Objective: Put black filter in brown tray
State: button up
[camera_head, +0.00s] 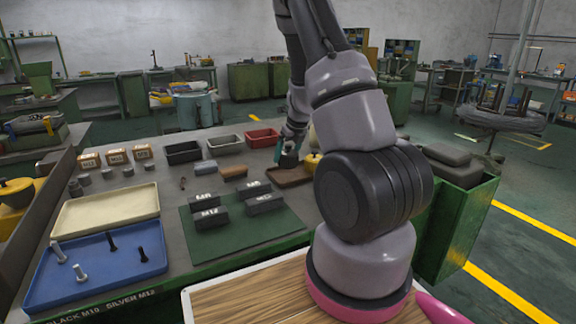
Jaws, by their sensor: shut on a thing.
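The brown tray (284,180) lies on the grey bench top, behind and to the right of the green mat; my arm is close to its right end. My gripper (287,147) points down at the back of the tray. It is shut on a small dark thing, the black filter (289,161), which shows just below the fingers. The filter is over or at the tray's back edge; I cannot tell whether it touches the tray. My arm hides part of the area right of the tray.
A red bin (262,138), grey bin (225,145) and black bin (183,153) stand along the back. A yellow object (312,161) is right of my gripper. Labelled dark blocks (212,218) sit on the green mat (245,232). A blue tray (95,285) with bolts is front left.

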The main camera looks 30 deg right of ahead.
aim_at(287, 164)
jog(key=shift+f, duration=2.05)
jog(key=shift+f, duration=0.1)
jog(key=o, duration=1.2)
jog(key=shift+c, duration=0.2)
